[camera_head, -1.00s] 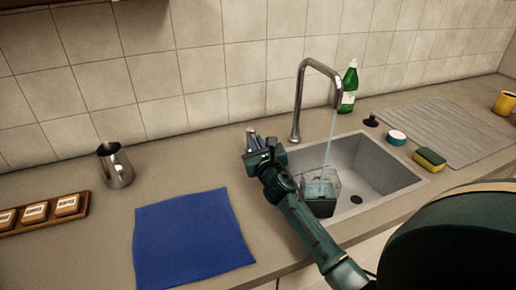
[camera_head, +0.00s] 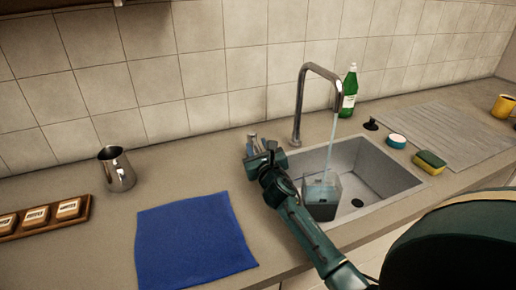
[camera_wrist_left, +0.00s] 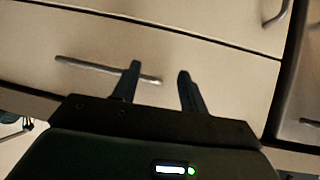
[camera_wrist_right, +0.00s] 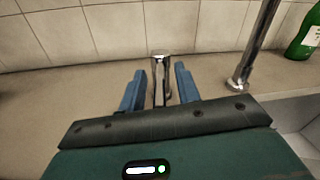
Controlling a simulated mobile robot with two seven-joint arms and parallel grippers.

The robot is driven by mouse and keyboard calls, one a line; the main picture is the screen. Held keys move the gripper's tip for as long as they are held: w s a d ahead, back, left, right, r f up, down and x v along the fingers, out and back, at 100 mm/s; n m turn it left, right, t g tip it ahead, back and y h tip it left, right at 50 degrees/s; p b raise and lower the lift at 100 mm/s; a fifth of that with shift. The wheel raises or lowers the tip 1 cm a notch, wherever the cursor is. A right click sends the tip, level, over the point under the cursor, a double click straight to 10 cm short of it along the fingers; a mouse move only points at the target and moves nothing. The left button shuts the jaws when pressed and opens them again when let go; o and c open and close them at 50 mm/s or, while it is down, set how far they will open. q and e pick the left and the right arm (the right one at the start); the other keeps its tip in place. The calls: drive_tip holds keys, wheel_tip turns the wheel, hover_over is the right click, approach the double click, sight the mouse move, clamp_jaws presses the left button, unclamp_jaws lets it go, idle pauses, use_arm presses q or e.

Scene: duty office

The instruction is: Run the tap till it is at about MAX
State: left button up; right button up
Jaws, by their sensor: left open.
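The chrome tap (camera_head: 300,98) arches over the sink, and a stream of water (camera_head: 336,127) runs from its spout. The stream falls into a clear, dark-tinted container (camera_head: 321,197) standing in the sink's left part. Its MAX mark and exact water level are too small to read. My right gripper (camera_head: 264,152) is at the tap's lever, left of the spout. In the right wrist view the chrome lever (camera_wrist_right: 161,72) stands between its two parted fingers, with narrow gaps showing on both sides. My left gripper (camera_wrist_left: 156,82) is open and empty in front of the drawers.
The sink (camera_head: 378,170) is free on its right side. A green bottle (camera_head: 349,92) stands behind it; a sponge (camera_head: 429,162) and a round tub (camera_head: 396,141) lie to its right. A blue cloth (camera_head: 192,240) and a metal jug (camera_head: 117,168) are to the left.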

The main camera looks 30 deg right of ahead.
drive_tip(key=shift+s, duration=0.1)
drive_tip(key=v, duration=1.1)
drive_tip(key=shift+s+a, duration=0.15)
drive_tip(key=shift+s, duration=0.25)
drive_tip(key=shift+s+a, duration=0.15)
drive_tip(key=shift+s, duration=0.35)
drive_tip(key=shift+f+b, duration=0.1)
drive_tip(key=shift+b, duration=0.25)
